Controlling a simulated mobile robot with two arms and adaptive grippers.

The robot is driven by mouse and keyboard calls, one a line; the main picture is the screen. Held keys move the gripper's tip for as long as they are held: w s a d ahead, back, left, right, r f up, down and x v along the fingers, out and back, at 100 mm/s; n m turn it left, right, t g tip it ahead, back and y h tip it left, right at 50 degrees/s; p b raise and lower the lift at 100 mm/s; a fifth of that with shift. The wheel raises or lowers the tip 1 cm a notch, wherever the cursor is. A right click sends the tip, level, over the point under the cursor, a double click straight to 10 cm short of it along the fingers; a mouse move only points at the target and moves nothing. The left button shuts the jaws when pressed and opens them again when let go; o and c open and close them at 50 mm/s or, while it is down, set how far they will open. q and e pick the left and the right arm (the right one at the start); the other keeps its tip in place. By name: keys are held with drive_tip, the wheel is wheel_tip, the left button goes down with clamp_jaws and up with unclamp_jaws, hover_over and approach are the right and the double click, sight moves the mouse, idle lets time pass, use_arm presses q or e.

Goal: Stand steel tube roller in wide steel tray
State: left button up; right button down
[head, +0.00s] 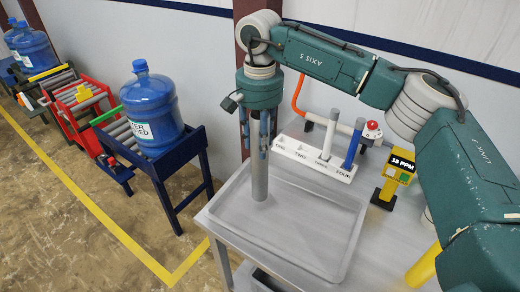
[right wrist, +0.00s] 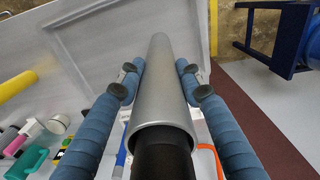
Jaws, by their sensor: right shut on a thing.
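My right gripper (head: 263,148) points down above the left part of the wide steel tray (head: 310,235). Its blue fingers are shut on the steel tube roller (head: 260,184), a plain grey tube held upright. The tube's lower end is over the tray floor inside the rim; I cannot tell whether it touches. In the right wrist view the tube (right wrist: 162,95) runs between the two finger pairs (right wrist: 160,70), with a dark core at its near end. The pale tray (right wrist: 100,45) lies beyond it. My left gripper is not in view.
A conveyor with a blue jug (head: 150,108) is at left. The rest of the tray is empty.

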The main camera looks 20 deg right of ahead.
sight(260, 161)
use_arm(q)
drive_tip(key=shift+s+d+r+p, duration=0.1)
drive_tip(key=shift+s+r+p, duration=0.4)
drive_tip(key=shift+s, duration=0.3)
use_arm(e)
wheel_tip(260, 161, down, 4)
drive_tip(key=shift+r, duration=0.2)
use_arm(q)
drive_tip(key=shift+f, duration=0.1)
use_arm(e)
drive_tip(key=shift+f, duration=0.1)
drive_tip(key=c, duration=1.2)
unclamp_jaws()
drive_tip(key=shift+o, duration=0.2)
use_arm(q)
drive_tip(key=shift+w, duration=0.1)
